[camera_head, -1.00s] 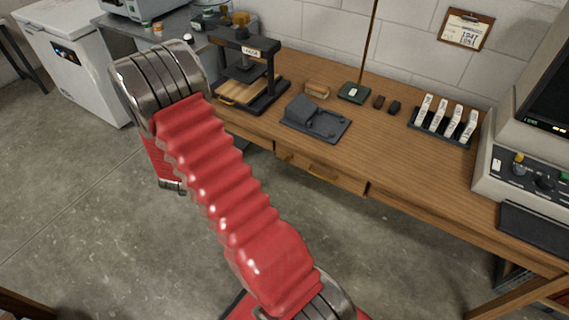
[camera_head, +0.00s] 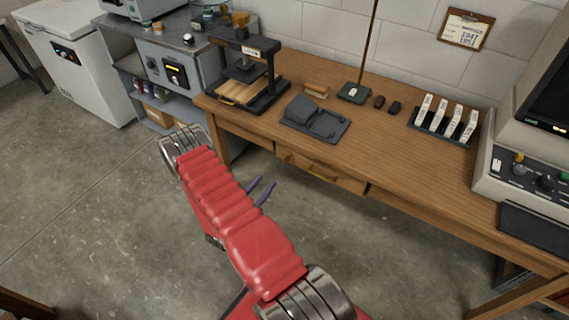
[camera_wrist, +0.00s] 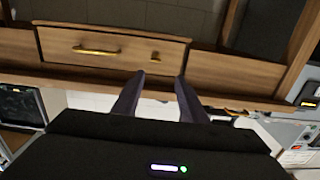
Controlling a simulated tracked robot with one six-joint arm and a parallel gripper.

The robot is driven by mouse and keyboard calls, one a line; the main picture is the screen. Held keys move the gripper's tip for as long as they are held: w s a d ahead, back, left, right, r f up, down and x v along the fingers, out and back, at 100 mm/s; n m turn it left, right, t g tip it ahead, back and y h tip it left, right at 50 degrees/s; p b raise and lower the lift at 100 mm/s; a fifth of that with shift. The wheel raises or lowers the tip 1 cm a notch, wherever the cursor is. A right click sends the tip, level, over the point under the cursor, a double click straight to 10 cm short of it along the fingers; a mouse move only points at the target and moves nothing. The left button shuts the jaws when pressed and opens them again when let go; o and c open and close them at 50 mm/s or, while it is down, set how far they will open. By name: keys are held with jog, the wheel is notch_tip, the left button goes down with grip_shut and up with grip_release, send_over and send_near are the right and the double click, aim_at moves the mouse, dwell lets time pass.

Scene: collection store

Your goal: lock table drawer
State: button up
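The table drawer (camera_head: 320,175) is a wooden front in the long side of the wooden table (camera_head: 420,170), and it looks shut. It also shows in the wrist view (camera_wrist: 110,48), upside down, with a long brass handle (camera_wrist: 97,50) and a small brass fitting (camera_wrist: 155,56) beside it, perhaps the lock. My gripper (camera_head: 262,191) is in front of the table below the drawer's level, apart from it. In the wrist view its two fingers (camera_wrist: 156,98) are spread with nothing between them.
On the table stand a press (camera_head: 245,75), a dark grey device (camera_head: 316,118), a rack of white labelled pieces (camera_head: 445,120) and a beige console (camera_head: 530,150). A grey cabinet (camera_head: 165,70) and a white chest (camera_head: 80,65) stand left. The floor in front is clear.

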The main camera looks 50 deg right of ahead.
jog(key=shift+s+f, duration=0.15)
jog(key=shift+s, duration=0.3)
jog(key=w+d, duration=0.1)
jog(key=d, duration=1.2)
jog(key=shift+w+d, duration=0.2)
jog(key=shift+d, duration=0.2)
grip_shut()
